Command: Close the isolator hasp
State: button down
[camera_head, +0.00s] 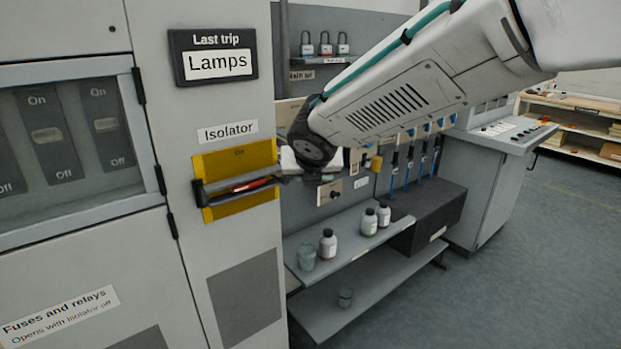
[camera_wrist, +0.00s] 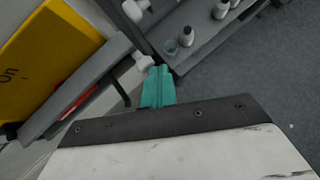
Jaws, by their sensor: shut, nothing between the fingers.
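The isolator is a yellow plate (camera_head: 236,159) on the grey cabinet front, under an "Isolator" label. A grey bar (camera_head: 212,197) runs across it, with a red part (camera_head: 252,186) inside. In the wrist view the yellow plate (camera_wrist: 40,50) is at the left, with the grey bar (camera_wrist: 88,75) and red part (camera_wrist: 73,100) beside it. My gripper (camera_wrist: 157,85) shows as teal fingers, shut and empty, right of the bar's end. In the head view it is mostly hidden by my arm near the plate's right edge. I cannot tell whether it touches the hasp.
White knob-like pieces (camera_wrist: 143,62) sit just beyond my fingers. Right of the cabinet, a shelf (camera_head: 345,249) holds several bottles and a beaker (camera_head: 307,257). Padlocks (camera_head: 325,44) sit on an upper shelf. Open floor (camera_head: 500,290) lies at the right.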

jog(key=shift+w+r, duration=0.15)
jog(key=shift+w, duration=0.05)
dwell(0.3)
jog(key=s+d+r, duration=0.7)
jog(key=s, duration=0.2)
jog(key=s+d+f+n+g+h, duration=0.1)
jog(key=s+d+f+n+g, duration=0.2)
jog(key=s+d+n, duration=0.9)
jog(key=s+d+f+n+g, duration=0.4)
jog(key=s+d+n, duration=0.9)
jog(key=n, duration=0.8)
notch_tip(320, 180, down, 2)
jog(key=s, duration=0.2)
jog(key=shift+s+g+h, duration=0.3)
jog(key=shift+h, duration=0.1)
